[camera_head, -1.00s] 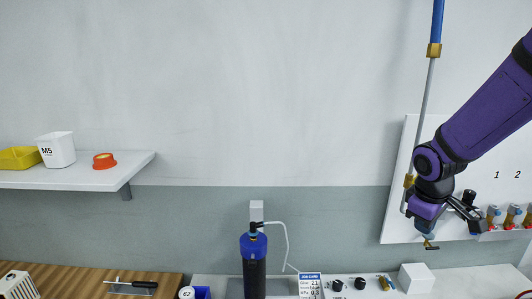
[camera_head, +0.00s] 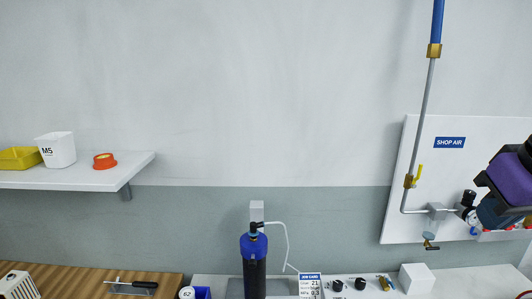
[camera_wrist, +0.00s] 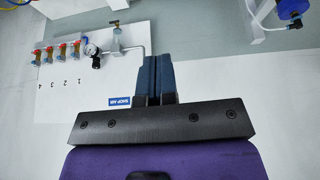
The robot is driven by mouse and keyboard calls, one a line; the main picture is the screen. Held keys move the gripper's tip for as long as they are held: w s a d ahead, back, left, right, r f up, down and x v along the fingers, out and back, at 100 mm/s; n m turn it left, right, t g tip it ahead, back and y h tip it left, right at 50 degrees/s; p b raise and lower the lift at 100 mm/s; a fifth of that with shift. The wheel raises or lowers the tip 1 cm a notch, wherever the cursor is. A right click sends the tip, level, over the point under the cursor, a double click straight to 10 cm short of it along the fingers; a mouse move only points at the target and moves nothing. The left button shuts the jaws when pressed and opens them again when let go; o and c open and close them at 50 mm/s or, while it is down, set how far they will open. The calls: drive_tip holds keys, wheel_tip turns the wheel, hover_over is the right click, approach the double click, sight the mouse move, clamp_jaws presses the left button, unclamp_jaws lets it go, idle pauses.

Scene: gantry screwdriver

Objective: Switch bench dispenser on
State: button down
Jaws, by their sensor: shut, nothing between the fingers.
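The white SHOP AIR panel (camera_head: 400,225) on the right wall carries a pipe with a yellow valve handle (camera_head: 419,173), which points up roughly along the pipe. My gripper (camera_wrist: 158,58) is shut and empty; in the wrist view its fingers overlap the panel edge. In the head view my purple wrist hides the numbered outlets. The wrist view shows a row of outlet valves (camera_wrist: 60,51) marked 1 to 4 and a gauge (camera_wrist: 91,49), apart from the fingers. I cannot tell which fitting feeds the dispenser. A blue-topped black cylinder (camera_head: 254,268) with a white tube stands at bench level.
A bench unit with black knobs (camera_head: 360,284) and a white box (camera_head: 416,278) sit below the panel. A shelf (camera_head: 130,162) holds a yellow bin, white M5 cup and orange ring. A wooden bench (camera_head: 80,283) is lower left. The wall between is clear.

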drive_tip(key=shift+s+a+r, duration=0.1)
drive_tip(key=shift+s+a, duration=0.05)
drive_tip(key=shift+s, duration=0.3)
drive_tip(key=w+d+f+m+g, duration=0.2)
drive_tip(key=w+d+f+m, duration=0.1)
drive_tip(key=w+f+m, duration=1.05)
drive_tip(key=w+d+f+m, duration=0.1)
drive_tip(key=w+f, duration=0.2)
drive_tip(key=f, duration=0.3)
drive_tip(key=w+d+f+m+g, duration=0.1)
drive_tip(key=w+f+m, duration=0.1)
drive_tip(key=f, duration=0.4)
drive_tip(key=w+d+f+m, duration=0.1)
drive_tip(key=w+d+f, duration=0.1)
drive_tip(key=w+f, duration=0.2)
wheel_tip(320, 180, down, 3)
drive_tip(key=shift+r+m+g, duration=0.1)
drive_tip(key=shift+m+g, duration=0.2)
drive_tip(key=shift+m, duration=0.05)
drive_tip(key=shift+d, duration=0.1)
